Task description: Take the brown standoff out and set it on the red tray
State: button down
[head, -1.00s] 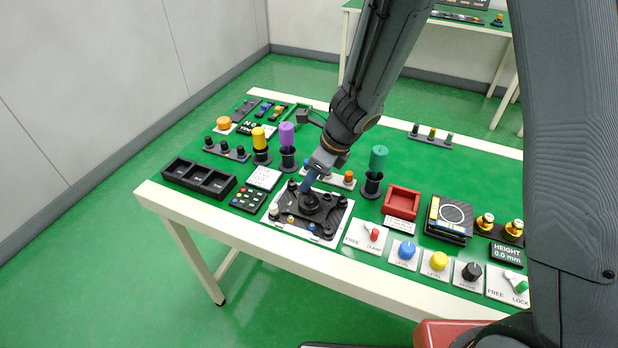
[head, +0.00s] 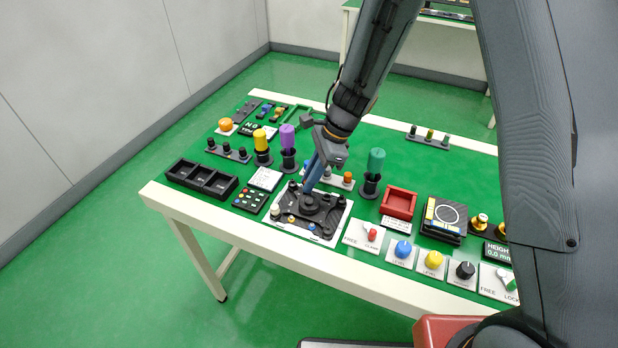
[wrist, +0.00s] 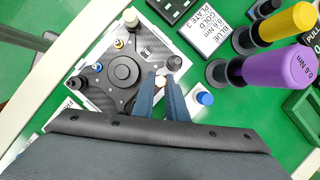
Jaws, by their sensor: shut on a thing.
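The black gimbal plate on a white base (head: 285,221) is in the middle of the table in the head view and fills the upper left of the wrist view (wrist: 72,52). My gripper (wrist: 159,80) is over the plate's edge, its two blue fingers closed around a small tan-brown piece, the brown standoff (wrist: 160,83). In the head view the fingers (head: 308,186) point down at the plate's far side and hide the standoff. Whether it still touches the plate is unclear. The red tray (head: 411,197) stands to the right of the plate and looks empty.
Yellow (head: 262,140) and purple (head: 287,137) drivers stand behind left. A green driver (head: 376,160) stands between plate and tray. A clamp switch (head: 364,236) and knobs line the front edge. A black three-bin box (head: 200,179) is at left.

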jog(key=n+g, duration=0.1)
jog(key=n, duration=0.2)
jog(key=shift+w+f+b, duration=0.1)
jog(key=shift+w+b, duration=0.05)
jog(key=shift+b, duration=0.15)
jog(key=shift+n+g+h+b, duration=0.35)
jog(key=shift+n+g+h, duration=0.2)
jog(key=shift+n, duration=1.05)
jog(key=c, duration=1.7)
grip_release()
jog(key=shift+w+r, duration=0.1)
jog(key=shift+r, duration=0.1)
jog(key=shift+w+r, duration=0.15)
jog(key=shift+r, duration=0.05)
jog(key=shift+b+v, duration=0.9)
jog(key=shift+v, duration=2.65)
